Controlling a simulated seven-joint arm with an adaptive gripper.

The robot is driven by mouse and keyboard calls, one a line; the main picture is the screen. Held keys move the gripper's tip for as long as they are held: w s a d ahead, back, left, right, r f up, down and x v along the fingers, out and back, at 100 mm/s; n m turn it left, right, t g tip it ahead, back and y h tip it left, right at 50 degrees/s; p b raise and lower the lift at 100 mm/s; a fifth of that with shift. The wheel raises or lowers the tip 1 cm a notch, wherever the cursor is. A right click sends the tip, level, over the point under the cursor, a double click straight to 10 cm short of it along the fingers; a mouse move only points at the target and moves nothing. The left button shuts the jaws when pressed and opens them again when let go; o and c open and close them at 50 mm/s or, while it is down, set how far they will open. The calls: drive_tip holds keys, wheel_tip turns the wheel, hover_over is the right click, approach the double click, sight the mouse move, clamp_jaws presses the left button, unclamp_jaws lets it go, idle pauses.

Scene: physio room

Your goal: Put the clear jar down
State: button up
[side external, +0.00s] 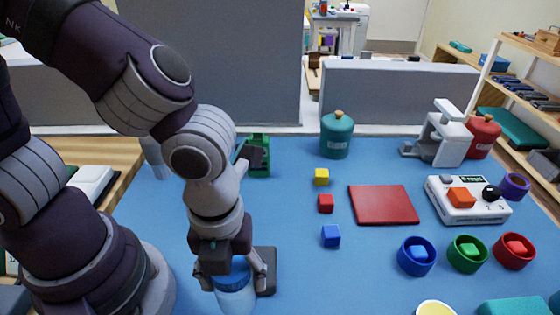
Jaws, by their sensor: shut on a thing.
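My gripper (234,277) is at the bottom of the side external view, pointing down. Its fingers are on either side of a clear jar (237,301) with a blue lid, shut on it near the lid. The jar looks upright; its lower part runs off the bottom edge, so I cannot tell whether its base touches the blue mat (330,285). A dark flat pad (266,257) lies behind and right of the jar, partly hidden by the gripper.
Further right are a white control box (468,203) and blue, green and red cups. Teal (337,137) and red canisters stand behind. Bare mat lies between jar and cups.

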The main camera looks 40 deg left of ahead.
drive_tip(key=w+d, duration=0.3)
drive_tip(key=d, duration=0.1)
drive_tip(key=w+d+f, duration=0.1)
drive_tip(key=w+d, duration=0.6)
drive_tip(key=d, duration=0.1)
drive_tip(key=shift+w+d+f, duration=0.15)
drive_tip(key=shift+d+f, duration=0.05)
drive_tip(key=shift+f, duration=1.8)
drive_tip(key=shift+f, duration=0.1)
drive_tip(key=o, duration=1.2)
drive_tip(key=shift+c, duration=0.2)
